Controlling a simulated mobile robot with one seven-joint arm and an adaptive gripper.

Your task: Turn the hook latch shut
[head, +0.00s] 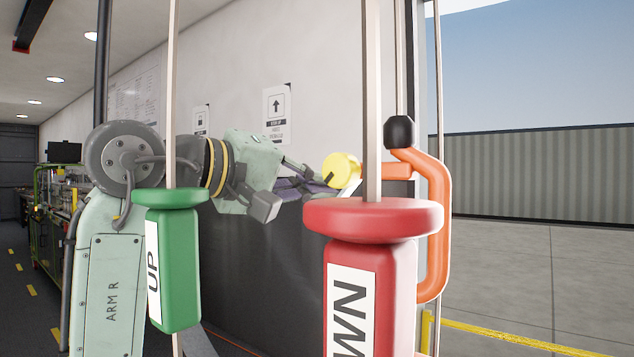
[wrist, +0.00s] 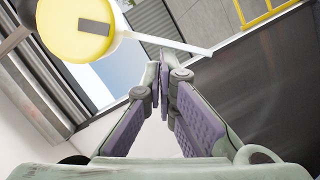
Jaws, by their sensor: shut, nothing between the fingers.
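The hook latch shows a round yellow knob (head: 341,170) on the trailer wall near the door opening, partly behind the red pull handle in the head view. In the wrist view the yellow knob (wrist: 72,38) is at upper left, with a dark grey bar on its face. A thin white arm (wrist: 165,42) runs from beside it to the right, beyond my fingertips. My gripper (wrist: 161,78) is shut and empty, its purple-padded fingers meeting below the arm in the picture. In the head view my gripper (head: 314,188) is just left of the knob; contact cannot be told.
A red pull handle (head: 372,275) and a green pull handle (head: 172,265) hang on rods in the foreground. An orange bar (head: 437,225) with a black end stands at the door edge. Open paved ground (head: 530,265) lies outside at right.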

